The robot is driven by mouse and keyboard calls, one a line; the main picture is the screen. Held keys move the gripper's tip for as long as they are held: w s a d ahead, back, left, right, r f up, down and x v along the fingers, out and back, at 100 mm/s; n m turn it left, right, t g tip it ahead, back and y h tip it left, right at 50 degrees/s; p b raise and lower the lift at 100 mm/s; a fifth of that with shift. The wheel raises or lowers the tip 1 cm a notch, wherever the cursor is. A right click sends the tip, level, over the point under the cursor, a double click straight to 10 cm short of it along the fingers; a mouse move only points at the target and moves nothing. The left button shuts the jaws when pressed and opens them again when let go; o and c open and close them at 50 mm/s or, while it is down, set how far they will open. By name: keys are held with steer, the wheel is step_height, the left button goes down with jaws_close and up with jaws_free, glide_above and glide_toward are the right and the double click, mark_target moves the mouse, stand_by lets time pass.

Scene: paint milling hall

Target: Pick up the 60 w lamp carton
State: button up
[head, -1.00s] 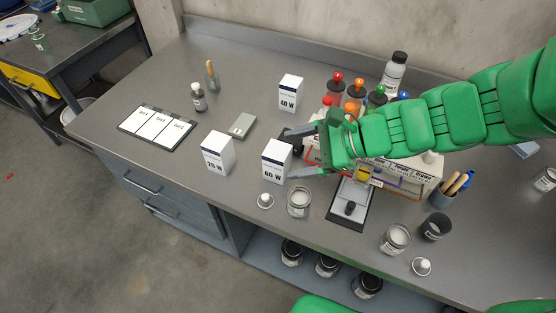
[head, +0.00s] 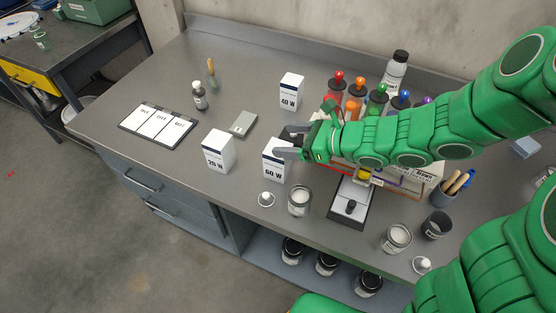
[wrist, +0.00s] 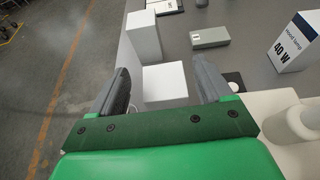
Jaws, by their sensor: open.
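The 60 w lamp carton (head: 272,171) is white with a dark top band and stands upright on the grey bench in the head view. My gripper (head: 287,142) is open, with its fingers at the carton's upper part; one finger covers part of its top right. In the wrist view the carton (wrist: 165,82) shows as a plain white block between the two open fingers of my gripper (wrist: 163,88), a little beyond them. I see no finger clearly touching it.
A similar carton (head: 218,151) stands to its left and the 40 W carton (head: 291,92) behind. A grey box (head: 243,124) lies between them. A glass jar (head: 299,201) and small white-topped item (head: 266,199) stand in front. Colour-topped bottles (head: 356,98) stand behind my arm.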

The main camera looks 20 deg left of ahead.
mark_target(278, 161)
steer(key=shift+s+a+f, duration=0.1)
steer(key=shift+a+f, duration=1.1)
steer(key=shift+f, duration=0.15)
steer(key=shift+a+f, duration=1.15)
steer(key=shift+f, duration=0.2)
steer(key=c, duration=0.8)
steer(key=shift+o, duration=0.2)
steer(key=shift+r, duration=0.1)
